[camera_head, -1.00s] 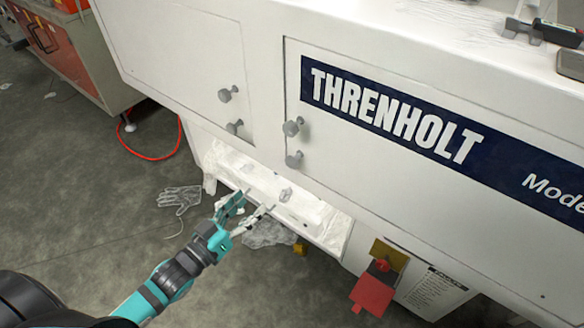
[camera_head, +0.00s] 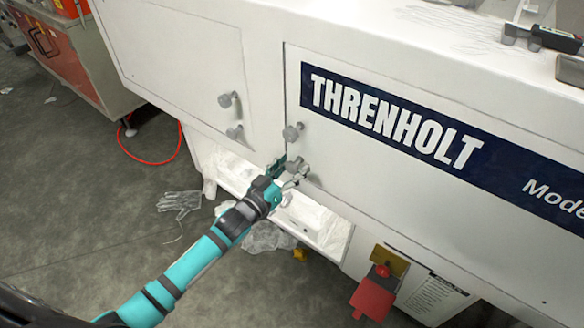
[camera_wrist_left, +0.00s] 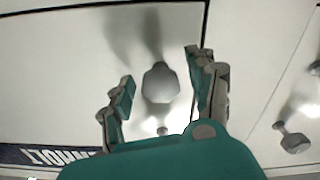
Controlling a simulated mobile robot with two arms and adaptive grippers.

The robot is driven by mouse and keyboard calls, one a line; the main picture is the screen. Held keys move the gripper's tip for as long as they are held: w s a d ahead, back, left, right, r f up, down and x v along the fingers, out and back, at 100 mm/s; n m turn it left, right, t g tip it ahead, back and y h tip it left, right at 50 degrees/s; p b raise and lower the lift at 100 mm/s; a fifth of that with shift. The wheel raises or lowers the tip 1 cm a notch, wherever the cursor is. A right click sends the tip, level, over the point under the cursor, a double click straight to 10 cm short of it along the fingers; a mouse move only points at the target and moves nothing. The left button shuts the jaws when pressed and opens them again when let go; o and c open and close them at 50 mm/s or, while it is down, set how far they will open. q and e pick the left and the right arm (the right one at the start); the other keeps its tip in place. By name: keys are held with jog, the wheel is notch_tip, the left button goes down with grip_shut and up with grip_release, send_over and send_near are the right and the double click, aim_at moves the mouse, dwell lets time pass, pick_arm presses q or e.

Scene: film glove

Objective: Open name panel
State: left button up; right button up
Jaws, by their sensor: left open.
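The name panel (camera_head: 350,165) is a white door with a dark blue THRENHOLT strip (camera_head: 400,122); it looks closed. Near its left edge are two grey knobs, an upper knob (camera_head: 292,132) and a lower knob (camera_head: 299,166). My left gripper (camera_head: 288,172) is open at the lower knob. In the left wrist view, this knob (camera_wrist_left: 160,82) shows between the two spread fingers, with gaps on both sides. Part of the lower knob is hidden by the gripper in the head view. My right gripper is not in view.
A second white door (camera_head: 185,70) with two knobs (camera_head: 228,100) is on the left.

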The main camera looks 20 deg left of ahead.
pick_arm(q)
jog(key=shift+w, duration=0.1)
jog(key=shift+c, duration=0.4)
grip_shut()
